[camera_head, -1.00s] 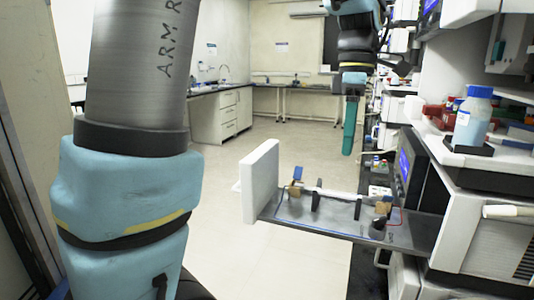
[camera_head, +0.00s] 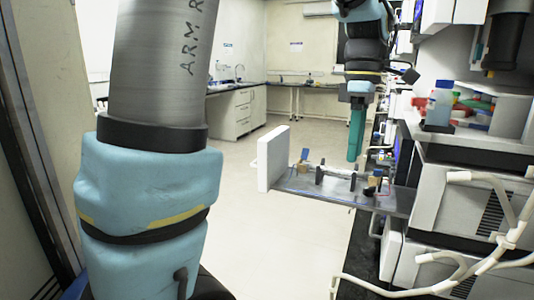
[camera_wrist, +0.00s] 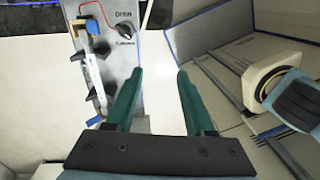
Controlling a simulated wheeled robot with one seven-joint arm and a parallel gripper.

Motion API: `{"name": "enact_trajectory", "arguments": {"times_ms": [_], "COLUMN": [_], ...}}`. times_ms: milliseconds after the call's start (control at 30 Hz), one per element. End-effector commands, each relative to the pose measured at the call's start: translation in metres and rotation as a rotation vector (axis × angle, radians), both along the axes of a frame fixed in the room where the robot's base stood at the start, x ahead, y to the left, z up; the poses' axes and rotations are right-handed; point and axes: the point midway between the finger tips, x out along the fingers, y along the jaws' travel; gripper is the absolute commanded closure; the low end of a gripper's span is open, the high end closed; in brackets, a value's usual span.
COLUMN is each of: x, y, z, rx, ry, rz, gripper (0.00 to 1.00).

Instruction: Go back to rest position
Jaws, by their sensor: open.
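My gripper (camera_wrist: 155,85) shows in the wrist view with its two green fingers spread apart and nothing between them. In the head view my gripper (camera_head: 356,130) hangs pointing down, above and behind the open drawer-like tray (camera_head: 340,191) with a white front panel. In the wrist view the tray (camera_wrist: 115,62) lies to the left of the fingers, with a column lying in its holders (camera_wrist: 93,70). The fingers are apart from the tray and the column.
Lab instruments stand stacked at the right, with a blue-capped bottle (camera_head: 440,103) and coloured items on top. White tubing (camera_head: 460,262) hangs at lower right. A counter (camera_head: 237,112) stands at the back. The floor in the middle is clear.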

Motion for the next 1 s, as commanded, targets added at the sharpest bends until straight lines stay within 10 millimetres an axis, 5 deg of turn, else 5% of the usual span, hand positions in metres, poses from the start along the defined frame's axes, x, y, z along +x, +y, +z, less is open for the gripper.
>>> {"name": "enact_trajectory", "arguments": {"times_ms": [467,800,1000], "x": [0.027,0.022,0.003], "y": [0.070,0.186,0.230], "z": [-0.057,-0.137,-0.165], "rx": [-0.059,-0.068,-0.037], "ry": [-0.047,-0.144,-0.180], "rz": [-0.306,-0.821,-1.063], "gripper": [0.46,0.46,0.46]}}
